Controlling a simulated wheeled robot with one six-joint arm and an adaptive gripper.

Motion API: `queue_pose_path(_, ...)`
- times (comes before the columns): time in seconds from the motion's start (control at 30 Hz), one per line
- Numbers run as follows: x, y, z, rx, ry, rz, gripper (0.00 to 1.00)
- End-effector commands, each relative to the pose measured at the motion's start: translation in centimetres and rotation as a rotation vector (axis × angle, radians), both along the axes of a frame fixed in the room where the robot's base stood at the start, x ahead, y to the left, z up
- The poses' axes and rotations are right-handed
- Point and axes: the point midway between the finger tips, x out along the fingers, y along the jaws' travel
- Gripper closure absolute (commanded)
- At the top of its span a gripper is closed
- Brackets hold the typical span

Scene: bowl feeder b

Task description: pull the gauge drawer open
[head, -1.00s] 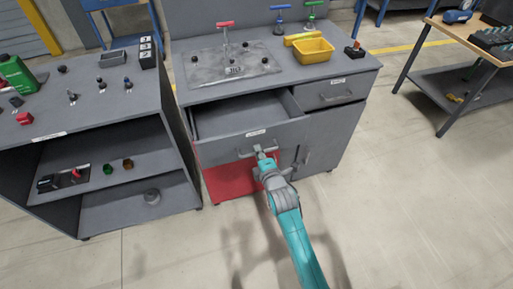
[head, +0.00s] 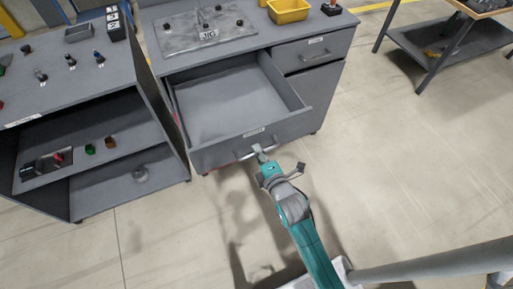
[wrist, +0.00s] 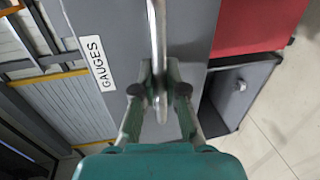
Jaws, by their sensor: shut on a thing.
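The gauge drawer (head: 229,98) is pulled well out of the grey bench in the head view, and its inside looks empty. In the wrist view its grey front carries a label (wrist: 97,63) reading "GAUGES". My gripper (head: 259,153) is at the drawer's front in the head view. In the wrist view my gripper (wrist: 160,92) is shut on the drawer handle (wrist: 158,45), a pale metal bar with a finger on each side. The handle's gripped part is partly hidden by the fingers.
A second, closed drawer (head: 312,51) sits to the right. An open shelf unit (head: 100,165) with small parts stands close on the left. A yellow bin (head: 288,11) is on the bench top. The floor (head: 400,150) to the right is clear.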

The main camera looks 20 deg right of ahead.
Motion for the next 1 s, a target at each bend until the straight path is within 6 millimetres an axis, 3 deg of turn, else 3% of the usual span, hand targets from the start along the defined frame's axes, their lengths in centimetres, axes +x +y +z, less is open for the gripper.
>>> queue_pose_path(0.23,0.0,0.0,-0.1,0.0,0.002,0.0,1.0)
queue_pose_path(0.3,0.0,0.0,-0.1,0.0,0.002,0.0,0.74)
queue_pose_path(0.37,0.0,0.0,-0.1,0.0,0.002,0.0,0.63)
queue_pose_path(0.77,-0.5,0.0,0.0,0.0,0.001,0.0,0.63)
queue_pose_path(1.0,-3.8,0.0,0.7,0.0,0.002,0.0,0.63)
